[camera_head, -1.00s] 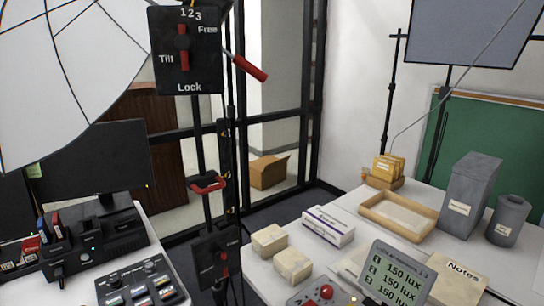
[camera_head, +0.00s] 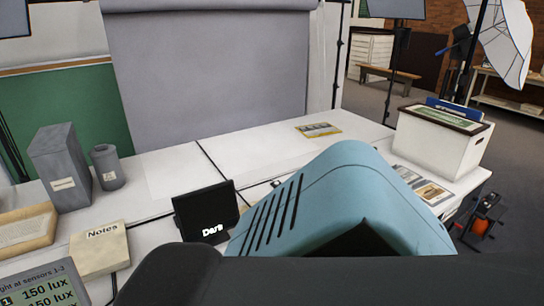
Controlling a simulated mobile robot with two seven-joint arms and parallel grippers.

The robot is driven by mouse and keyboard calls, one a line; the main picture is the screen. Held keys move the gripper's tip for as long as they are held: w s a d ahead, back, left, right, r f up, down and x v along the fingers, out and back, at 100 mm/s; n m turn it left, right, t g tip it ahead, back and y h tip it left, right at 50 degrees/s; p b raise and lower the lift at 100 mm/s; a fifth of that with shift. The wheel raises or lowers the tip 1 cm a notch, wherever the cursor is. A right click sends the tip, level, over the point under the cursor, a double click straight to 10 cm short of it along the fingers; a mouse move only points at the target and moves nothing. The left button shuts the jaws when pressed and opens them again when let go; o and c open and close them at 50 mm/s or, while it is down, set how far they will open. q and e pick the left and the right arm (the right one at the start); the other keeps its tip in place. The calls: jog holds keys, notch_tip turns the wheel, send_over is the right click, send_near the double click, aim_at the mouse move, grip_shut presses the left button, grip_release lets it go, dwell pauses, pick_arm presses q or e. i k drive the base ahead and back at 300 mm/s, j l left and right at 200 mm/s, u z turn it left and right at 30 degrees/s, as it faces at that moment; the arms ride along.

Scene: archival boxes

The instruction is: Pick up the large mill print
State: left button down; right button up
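I cannot pick out the large mill print for certain. Several flat prints (camera_head: 432,192) lie at the right end of the white table, partly hidden by a large blue housing in front. A dark-bordered flat picture (camera_head: 440,117) lies on top of a white box (camera_head: 435,147) at the right. A small yellow-edged card (camera_head: 318,129) lies flat near the back of the table. What these pictures show is too small to read. Neither of my grippers is in view.
The blue slotted housing (camera_head: 345,190) blocks the front middle. A small black screen (camera_head: 207,211), a Notes box (camera_head: 100,248), a grey box (camera_head: 62,165), a grey canister (camera_head: 108,167) and a wooden tray (camera_head: 45,232) stand left. The table's back middle is mostly clear.

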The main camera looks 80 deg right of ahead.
aim_at(430, 192)
jog(key=z, duration=4.55)
jog(key=i, duration=2.75)
